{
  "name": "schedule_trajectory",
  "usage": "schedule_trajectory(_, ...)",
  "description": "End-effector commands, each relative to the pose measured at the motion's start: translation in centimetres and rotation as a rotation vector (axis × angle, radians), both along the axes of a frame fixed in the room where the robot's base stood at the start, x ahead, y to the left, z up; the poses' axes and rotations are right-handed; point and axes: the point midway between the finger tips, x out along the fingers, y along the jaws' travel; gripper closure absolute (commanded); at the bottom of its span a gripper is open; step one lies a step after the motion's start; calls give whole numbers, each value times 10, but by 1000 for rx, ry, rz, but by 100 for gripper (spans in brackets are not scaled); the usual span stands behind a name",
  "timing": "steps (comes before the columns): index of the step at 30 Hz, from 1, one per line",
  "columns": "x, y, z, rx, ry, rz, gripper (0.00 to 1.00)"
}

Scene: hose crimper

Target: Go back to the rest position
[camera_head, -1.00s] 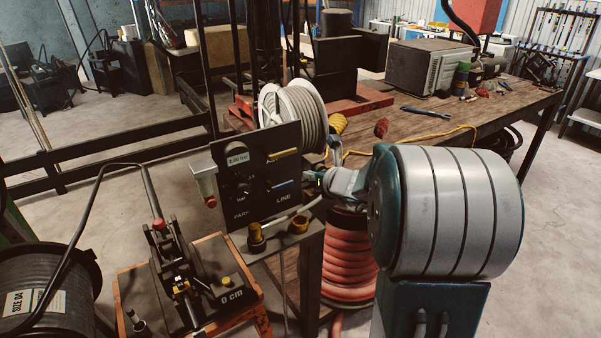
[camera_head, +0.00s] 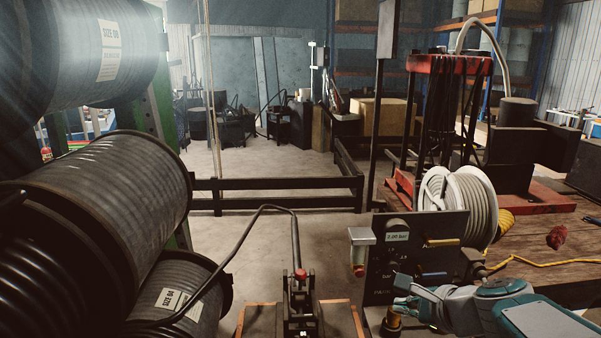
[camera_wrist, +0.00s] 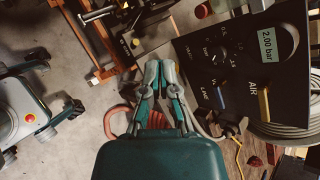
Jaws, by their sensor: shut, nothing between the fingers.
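My gripper (camera_head: 402,296) is at the lower right of the head view, in front of the lower part of the dark control panel (camera_head: 378,284). My teal and grey arm reaches in from the right edge. In the wrist view my gripper (camera_wrist: 160,66) has its fingers together, with nothing between them. The control panel (camera_wrist: 232,82) with a 2.00 bar display, a yellow AIR lever and a blue LINE lever is to its right there. I cannot tell the exact gap between fingers and panel.
Large hose drums (camera_head: 105,200) crowd the left. A black-lever device (camera_head: 300,300) stands on an orange-edged stand at bottom centre. A white hose reel (camera_head: 460,205) sits behind the panel on the wooden bench (camera_head: 540,236). Open floor lies behind a low black rail (camera_head: 285,184).

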Motion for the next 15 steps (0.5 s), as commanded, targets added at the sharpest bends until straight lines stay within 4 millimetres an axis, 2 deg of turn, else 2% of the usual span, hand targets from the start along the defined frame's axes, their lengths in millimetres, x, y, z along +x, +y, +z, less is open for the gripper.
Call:
schedule_trajectory(1,-17,16,1,-113,-18,118,100)
schedule_trajectory(3,-39,31,-2,-277,-40,280,100)
schedule_trajectory(6,-72,45,-6,-507,-73,508,100)
schedule_trajectory(11,-119,52,-13,-874,-129,865,100)
schedule_trajectory(15,-151,47,-15,-1170,-168,1135,100)
